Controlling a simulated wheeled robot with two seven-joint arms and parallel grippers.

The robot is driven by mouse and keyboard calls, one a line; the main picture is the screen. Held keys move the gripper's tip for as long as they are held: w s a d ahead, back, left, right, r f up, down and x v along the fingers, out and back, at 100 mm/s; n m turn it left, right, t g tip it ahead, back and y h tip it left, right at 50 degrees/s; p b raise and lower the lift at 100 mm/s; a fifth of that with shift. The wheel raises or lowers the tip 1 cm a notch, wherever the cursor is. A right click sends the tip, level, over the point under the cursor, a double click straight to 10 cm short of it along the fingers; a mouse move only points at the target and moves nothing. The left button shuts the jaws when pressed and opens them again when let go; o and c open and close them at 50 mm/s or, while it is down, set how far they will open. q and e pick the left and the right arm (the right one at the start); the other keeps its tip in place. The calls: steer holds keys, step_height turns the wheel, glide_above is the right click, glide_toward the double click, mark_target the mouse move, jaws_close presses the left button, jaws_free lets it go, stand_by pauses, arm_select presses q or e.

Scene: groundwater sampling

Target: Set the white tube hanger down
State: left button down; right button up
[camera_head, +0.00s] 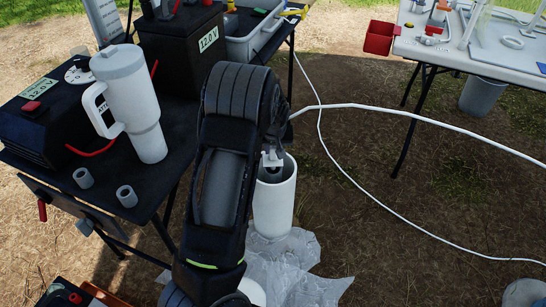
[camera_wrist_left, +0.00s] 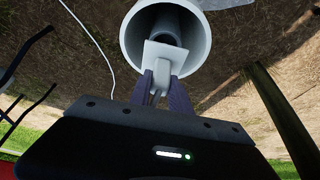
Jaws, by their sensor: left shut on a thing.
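The white tube hanger (camera_wrist_left: 160,58) is a small pale plate with a stem. My left gripper (camera_wrist_left: 161,90) is shut on it in the left wrist view. The hanger is at the mouth of the upright white well pipe (camera_wrist_left: 127,38), with a dark round tube inside the opening. Whether the hanger touches the rim cannot be told. In the head view, the well pipe (camera_head: 274,205) stands right of my left arm. My left gripper (camera_head: 272,160) is at its mouth, mostly hidden by the arm. My right gripper is not in view.
A black table (camera_head: 105,200) at the left holds a grey tumbler (camera_head: 130,100), a battery (camera_head: 180,50) and small grey cylinders. A thin white tube (camera_head: 420,116) runs to the right. Clear plastic sheeting (camera_head: 290,262) lies around the pipe's base. A light table (camera_head: 480,62) stands back right.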

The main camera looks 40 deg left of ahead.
mark_target(273, 154)
arm_select(q)
steer(key=shift+f+b, duration=0.45)
steer(key=shift+f, duration=1.4)
steer(key=shift+f, duration=0.2)
steer(key=c, duration=1.2)
jaws_free()
steer(key=shift+r, duration=0.1)
